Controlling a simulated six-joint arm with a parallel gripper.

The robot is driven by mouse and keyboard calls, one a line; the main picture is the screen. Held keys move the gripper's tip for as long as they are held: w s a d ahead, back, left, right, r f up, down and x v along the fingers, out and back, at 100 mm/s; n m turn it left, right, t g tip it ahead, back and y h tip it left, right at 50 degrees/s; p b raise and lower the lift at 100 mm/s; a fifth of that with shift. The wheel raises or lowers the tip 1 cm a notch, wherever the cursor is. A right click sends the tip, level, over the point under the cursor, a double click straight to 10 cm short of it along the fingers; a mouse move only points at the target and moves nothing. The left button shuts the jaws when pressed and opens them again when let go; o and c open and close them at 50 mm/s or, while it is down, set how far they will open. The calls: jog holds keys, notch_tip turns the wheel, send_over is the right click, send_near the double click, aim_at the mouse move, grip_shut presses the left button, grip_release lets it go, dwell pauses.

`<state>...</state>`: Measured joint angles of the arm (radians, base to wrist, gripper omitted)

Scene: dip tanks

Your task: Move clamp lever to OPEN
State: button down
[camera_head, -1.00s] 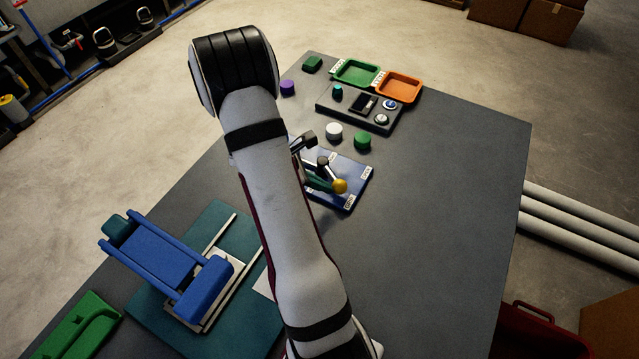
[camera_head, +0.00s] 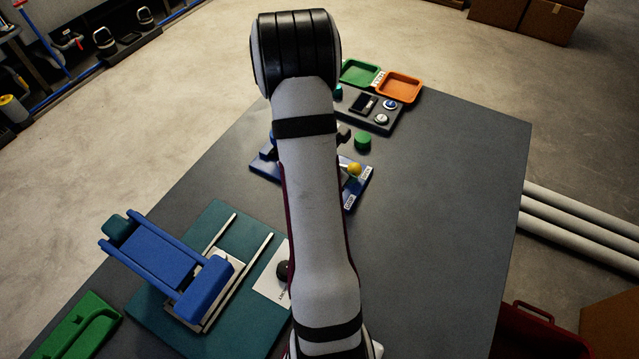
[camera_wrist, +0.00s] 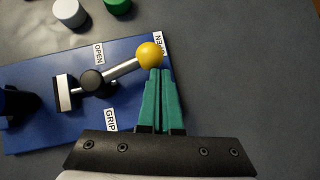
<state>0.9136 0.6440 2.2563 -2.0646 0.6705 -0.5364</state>
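The clamp lever (camera_wrist: 121,69) is a silver rod on a dark pivot (camera_wrist: 92,80), ending in a yellow ball knob (camera_wrist: 150,55). It stands on a blue plate (camera_wrist: 40,135). The knob is over the plate's right edge, partly covering a white label (camera_wrist: 164,42) whose visible letters fit OPEN. Another OPEN label (camera_wrist: 99,53) lies above the rod and a GRIP label (camera_wrist: 110,120) below. My gripper (camera_wrist: 160,72) has its teal fingers together, tips just below the knob, seemingly touching it. In the head view the knob (camera_head: 354,169) shows; my arm hides the gripper.
A green cap (camera_head: 363,141) stands behind the plate. A control box (camera_head: 385,112) with green (camera_head: 361,73) and orange (camera_head: 400,87) trays is farther back. A blue fixture (camera_head: 165,255) stands front left. The table's right side is clear.

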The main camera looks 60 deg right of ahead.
aim_at(358, 169)
jog(key=shift+s+d, duration=0.2)
jog(key=shift+d, duration=1.4)
jog(key=shift+d, duration=0.15)
jog(key=shift+s+a+r, duration=0.1)
jog(key=shift+s+a, duration=0.05)
jog(key=shift+a, duration=0.25)
jog(key=a, duration=0.1)
jog(key=s+a, duration=0.1)
jog(key=a+r, duration=0.1)
jog(key=shift+s+a, duration=0.15)
jog(key=shift+s, duration=0.05)
jog(key=s+a+r, duration=0.2)
jog(key=a+r, duration=0.3)
jog(key=r, duration=0.2)
jog(key=shift+s+a+r, duration=0.15)
jog(key=shift+s+a, duration=0.05)
